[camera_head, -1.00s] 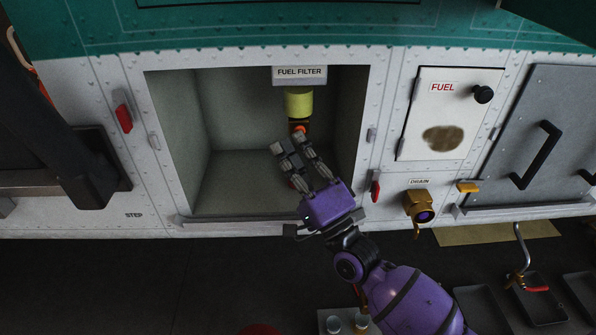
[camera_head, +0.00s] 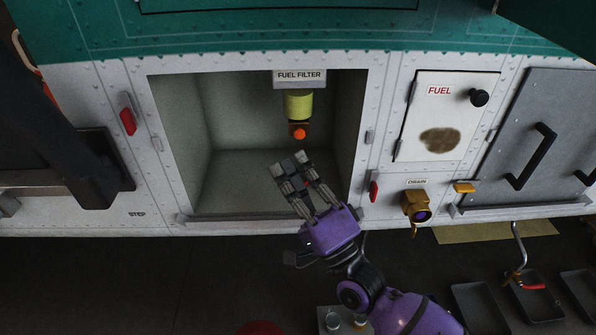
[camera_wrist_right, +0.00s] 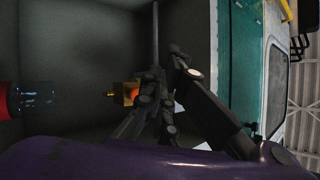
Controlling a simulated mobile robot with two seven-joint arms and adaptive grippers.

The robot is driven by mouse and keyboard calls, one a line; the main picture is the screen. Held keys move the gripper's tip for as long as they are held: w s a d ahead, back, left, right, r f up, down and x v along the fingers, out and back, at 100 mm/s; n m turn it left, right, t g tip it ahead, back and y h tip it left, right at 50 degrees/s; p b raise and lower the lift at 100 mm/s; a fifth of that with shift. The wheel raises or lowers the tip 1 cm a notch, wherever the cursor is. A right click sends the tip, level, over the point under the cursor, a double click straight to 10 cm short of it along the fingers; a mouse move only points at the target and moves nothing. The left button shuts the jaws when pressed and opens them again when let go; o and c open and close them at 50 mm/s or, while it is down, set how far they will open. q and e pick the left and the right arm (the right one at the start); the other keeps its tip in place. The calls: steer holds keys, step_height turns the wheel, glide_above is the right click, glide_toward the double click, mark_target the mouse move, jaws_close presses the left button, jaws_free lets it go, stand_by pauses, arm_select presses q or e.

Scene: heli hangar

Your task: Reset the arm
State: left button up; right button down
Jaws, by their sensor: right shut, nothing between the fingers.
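My right gripper (camera_head: 290,174), grey-fingered on a purple wrist, is at the front opening of the fuel filter bay (camera_head: 228,120). Its fingers are shut and empty, and they also show in the right wrist view (camera_wrist_right: 165,75). The yellow-green fuel filter (camera_head: 299,104) with an orange knob (camera_head: 299,133) hangs under the FUEL FILTER label, just above and behind the fingertips, apart from them in the head view. My left gripper is not in view.
Right of the bay are the FUEL panel (camera_head: 450,115), the brass drain valve (camera_head: 416,205) and a grey door with a black handle (camera_head: 530,155). Red latches (camera_head: 128,121) flank the bay. Trays (camera_head: 540,298) lie on the dark floor at lower right.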

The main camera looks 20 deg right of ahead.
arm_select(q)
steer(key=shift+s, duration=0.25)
